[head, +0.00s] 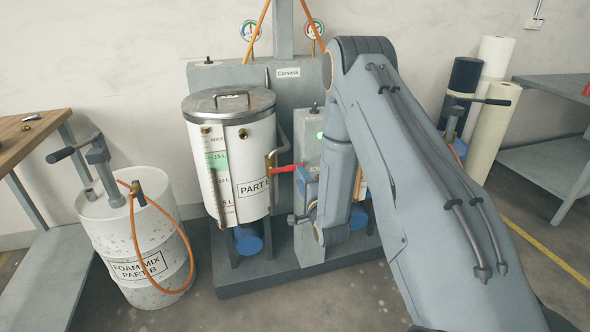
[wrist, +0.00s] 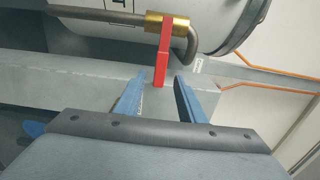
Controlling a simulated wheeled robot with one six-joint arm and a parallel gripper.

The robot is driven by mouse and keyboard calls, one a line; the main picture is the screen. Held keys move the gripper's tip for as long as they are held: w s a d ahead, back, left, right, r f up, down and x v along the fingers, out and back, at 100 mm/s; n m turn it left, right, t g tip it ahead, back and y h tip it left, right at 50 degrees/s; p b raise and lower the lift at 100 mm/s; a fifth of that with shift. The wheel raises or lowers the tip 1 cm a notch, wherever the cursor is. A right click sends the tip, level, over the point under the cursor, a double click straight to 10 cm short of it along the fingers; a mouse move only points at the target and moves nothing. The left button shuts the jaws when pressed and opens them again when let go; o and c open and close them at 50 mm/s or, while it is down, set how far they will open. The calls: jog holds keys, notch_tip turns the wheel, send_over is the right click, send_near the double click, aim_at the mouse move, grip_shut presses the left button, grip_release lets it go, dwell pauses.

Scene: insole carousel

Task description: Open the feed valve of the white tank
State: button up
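The white tank (head: 232,165) with a grey lid and a green level scale stands on the machine. A bent feed pipe (wrist: 100,14) runs beneath it in the wrist view, with a brass valve body (wrist: 180,23). The valve's red lever (wrist: 163,55) sticks out crosswise to the pipe; it also shows in the head view (head: 287,168). My gripper (wrist: 160,76) is open, with blue fingers. The lever's free end appears between the fingertips, with a gap visible on both sides. In the head view my gripper (head: 306,178) is at the lever's right end, partly hidden by my arm.
A white drum (head: 130,235) with a pump and orange hose stands at left, near a wooden bench (head: 30,135). The grey machine base (head: 270,275) lies below the tank. My arm hides the machine's right part. Rolls (head: 490,115) and a grey shelf (head: 545,165) stand at right.

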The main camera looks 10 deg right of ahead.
aim_at(295, 165)
jog(key=w, duration=0.7)
jog(key=shift+w+a, duration=0.15)
jog(key=shift+a, duration=0.05)
grip_shut()
